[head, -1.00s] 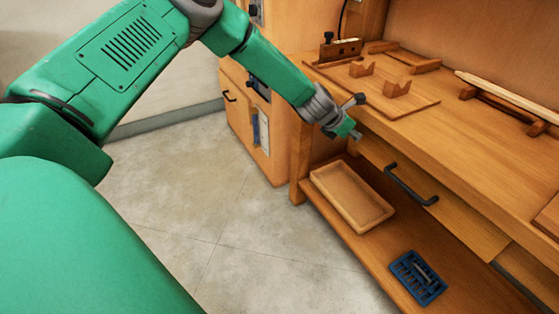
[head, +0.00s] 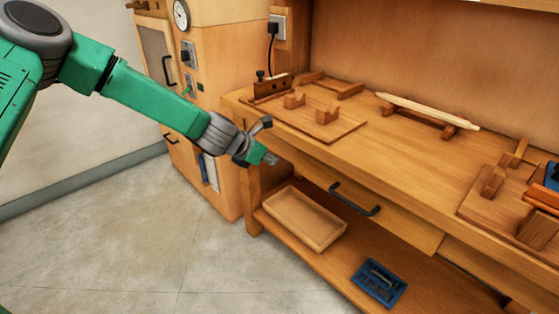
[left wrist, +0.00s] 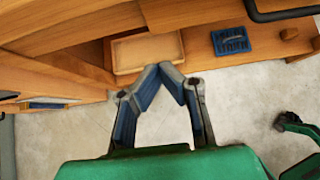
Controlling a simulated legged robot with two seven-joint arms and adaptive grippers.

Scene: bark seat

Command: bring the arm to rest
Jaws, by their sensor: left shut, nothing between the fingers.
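My left arm comes in from the left in the head view, and its gripper (head: 268,157) is in front of the bench's left front edge. In the left wrist view the fingers of this gripper (left wrist: 160,72) meet at their tips, with nothing between them. Beyond the tips, a shallow wooden tray (left wrist: 150,50) lies on the lower shelf. My right gripper is not in the head view. A green and grey part of my own body shows at the right of the left wrist view, too partial to identify.
The workbench (head: 390,165) carries a board with wooden blocks (head: 325,115) and a pale stick on rests (head: 430,110). Its drawer has a black handle (head: 353,200). The tray (head: 305,217) and a blue rack (head: 379,283) lie below. The floor (head: 120,240) at left is clear.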

